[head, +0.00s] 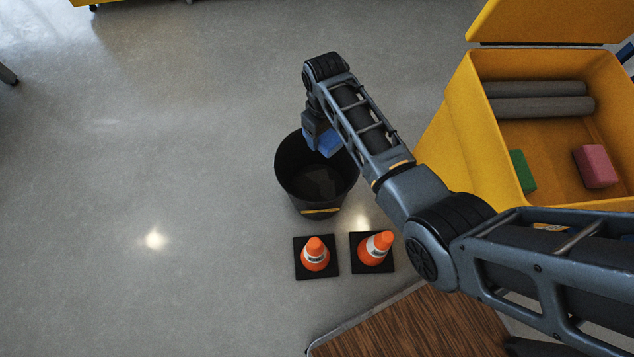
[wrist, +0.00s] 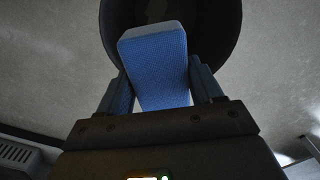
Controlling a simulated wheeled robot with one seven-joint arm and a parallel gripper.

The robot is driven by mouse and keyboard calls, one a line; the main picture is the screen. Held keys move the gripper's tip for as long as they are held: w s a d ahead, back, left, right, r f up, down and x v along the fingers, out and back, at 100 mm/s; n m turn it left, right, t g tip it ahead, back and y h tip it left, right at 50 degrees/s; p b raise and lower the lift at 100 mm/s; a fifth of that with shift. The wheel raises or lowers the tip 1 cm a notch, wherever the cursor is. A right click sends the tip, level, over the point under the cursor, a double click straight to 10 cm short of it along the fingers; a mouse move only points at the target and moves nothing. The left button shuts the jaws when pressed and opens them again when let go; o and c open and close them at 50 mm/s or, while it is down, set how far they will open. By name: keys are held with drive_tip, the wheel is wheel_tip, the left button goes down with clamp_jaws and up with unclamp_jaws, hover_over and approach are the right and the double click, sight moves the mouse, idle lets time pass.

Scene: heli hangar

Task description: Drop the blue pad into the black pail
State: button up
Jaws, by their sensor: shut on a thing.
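The black pail (head: 317,193) stands upright on the floor near the middle of the head view, with a yellow label low on its front. My gripper (head: 318,132) is over the pail's far rim and is shut on the blue pad (head: 327,143). In the wrist view the blue pad (wrist: 157,60) sits between the two fingers of my gripper (wrist: 158,90). The dark mouth of the pail (wrist: 222,30) lies beyond the pad there. The part of the pail's inside that shows in the head view looks empty; my arm hides part of the right rim.
Two orange cones (head: 315,254) (head: 376,247) on black bases stand just in front of the pail. A yellow open bin (head: 460,120) at right holds grey rolls, a green block (head: 522,170) and a pink block (head: 595,166). A wooden surface (head: 410,325) is at the bottom. Floor at left is clear.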

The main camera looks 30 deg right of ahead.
wheel_tip(320, 180, down, 6)
drive_tip(key=b, duration=0.5)
drive_tip(key=shift+r, duration=0.25)
drive_tip(key=o, duration=1.1)
wheel_tip(320, 180, up, 8)
drive_tip(key=p, duration=0.3)
drive_tip(key=shift+f, duration=0.1)
